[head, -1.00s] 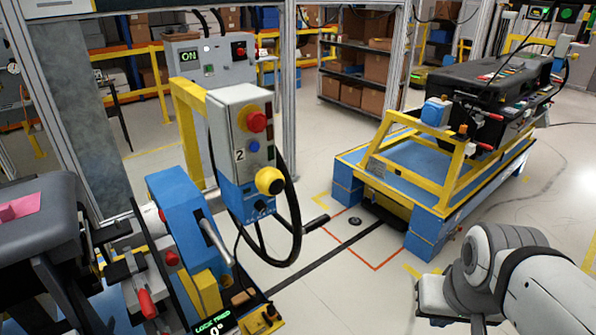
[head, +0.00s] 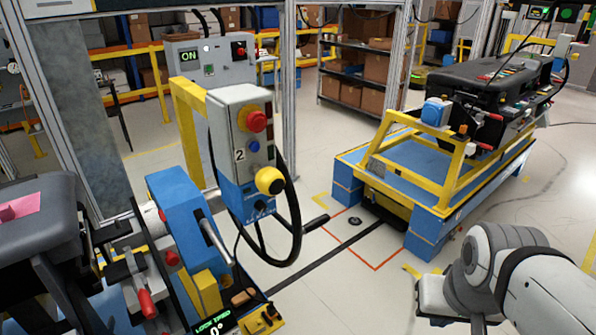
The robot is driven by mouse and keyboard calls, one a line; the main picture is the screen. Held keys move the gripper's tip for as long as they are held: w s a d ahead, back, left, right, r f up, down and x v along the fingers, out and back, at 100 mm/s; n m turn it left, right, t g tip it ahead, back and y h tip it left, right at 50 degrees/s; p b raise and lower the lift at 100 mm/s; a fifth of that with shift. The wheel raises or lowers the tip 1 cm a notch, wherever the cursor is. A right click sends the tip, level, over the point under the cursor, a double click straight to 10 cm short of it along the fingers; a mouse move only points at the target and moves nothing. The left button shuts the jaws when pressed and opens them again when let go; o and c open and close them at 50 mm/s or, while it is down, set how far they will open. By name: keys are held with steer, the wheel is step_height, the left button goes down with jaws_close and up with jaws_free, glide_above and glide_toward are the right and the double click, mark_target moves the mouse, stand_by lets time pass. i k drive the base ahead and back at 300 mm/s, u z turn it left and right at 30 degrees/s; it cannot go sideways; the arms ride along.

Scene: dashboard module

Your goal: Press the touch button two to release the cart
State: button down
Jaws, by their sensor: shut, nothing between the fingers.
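A grey and blue control box (head: 228,140) marked with a "2" stands upright on a yellow post, left of centre. The cart (head: 440,205) stands to the right, with a yellow frame, blue base and a dark dashboard module (head: 500,85) on top. White and grey links of my arm show at the lower right, well apart from the control box. My gripper is not in view.
A blue fixture (head: 180,215) with a lever and a "LOCK" display stands at the lower left. A grey box reading "ON" (head: 208,57) is behind. Open floor (head: 350,290) lies between the fixture and my arm.

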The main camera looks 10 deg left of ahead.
mark_target(269, 181)
steer(key=z, duration=0.45)
steer(key=k, duration=1.75)
steer(key=u, duration=0.25)
steer(key=i, duration=1)
steer(key=u, duration=0.1)
